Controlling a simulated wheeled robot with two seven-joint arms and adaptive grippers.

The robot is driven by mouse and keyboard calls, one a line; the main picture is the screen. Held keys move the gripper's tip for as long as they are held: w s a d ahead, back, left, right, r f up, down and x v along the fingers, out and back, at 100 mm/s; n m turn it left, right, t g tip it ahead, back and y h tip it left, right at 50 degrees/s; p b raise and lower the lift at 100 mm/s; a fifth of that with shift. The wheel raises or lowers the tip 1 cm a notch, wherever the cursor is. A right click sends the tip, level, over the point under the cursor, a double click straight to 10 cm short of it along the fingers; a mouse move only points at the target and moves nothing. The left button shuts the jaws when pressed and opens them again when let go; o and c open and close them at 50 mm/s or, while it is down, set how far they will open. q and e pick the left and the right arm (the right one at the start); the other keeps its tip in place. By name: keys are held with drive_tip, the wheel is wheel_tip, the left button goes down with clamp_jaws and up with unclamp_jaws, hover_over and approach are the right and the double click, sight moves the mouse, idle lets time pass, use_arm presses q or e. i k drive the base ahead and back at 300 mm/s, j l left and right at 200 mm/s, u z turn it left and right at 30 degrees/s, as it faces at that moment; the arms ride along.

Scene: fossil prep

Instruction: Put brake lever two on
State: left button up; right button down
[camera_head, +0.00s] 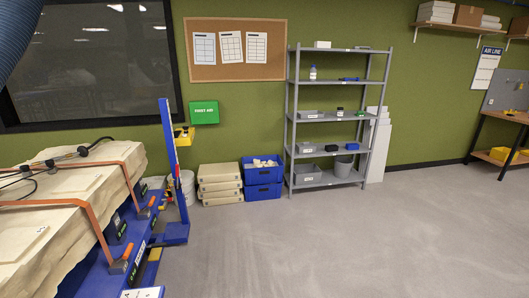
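A blue cart frame (108,277) stands at the left and bears a large pale jacketed block (70,180). Orange straps (105,163) cross the block. Along the frame's right side, dark fittings with orange handles show, one nearer (127,255) and one farther (148,207). A yellow piece (155,255) sits low beside the frame. I cannot read which part is brake lever two, or tell whether it is on. Neither of my grippers is in view.
A tall blue post (170,150) rises at the cart's far end. Blue crates (263,190), stacked pale cases (219,186) and a grey shelf unit (340,117) stand along the green wall. A workbench (497,122) is at far right. The grey floor (330,250) is clear.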

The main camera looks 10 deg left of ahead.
sight(177, 176)
drive_tip(key=i+u, duration=0.1)
drive_tip(key=i, duration=0.7)
drive_tip(key=i+u, duration=0.25)
drive_tip(key=i, duration=0.15)
drive_tip(key=i+l+u, duration=0.25)
drive_tip(key=i, duration=0.15)
drive_tip(key=i+u, duration=0.3)
drive_tip(key=u, duration=0.15)
drive_tip(key=i+u, duration=0.45)
drive_tip(key=i+l+u, duration=0.2)
drive_tip(key=u, duration=0.2)
drive_tip(key=i+l+u, duration=0.25)
drive_tip(key=u, duration=0.2)
drive_tip(key=i+l+u, duration=0.5)
drive_tip(key=k, duration=0.1)
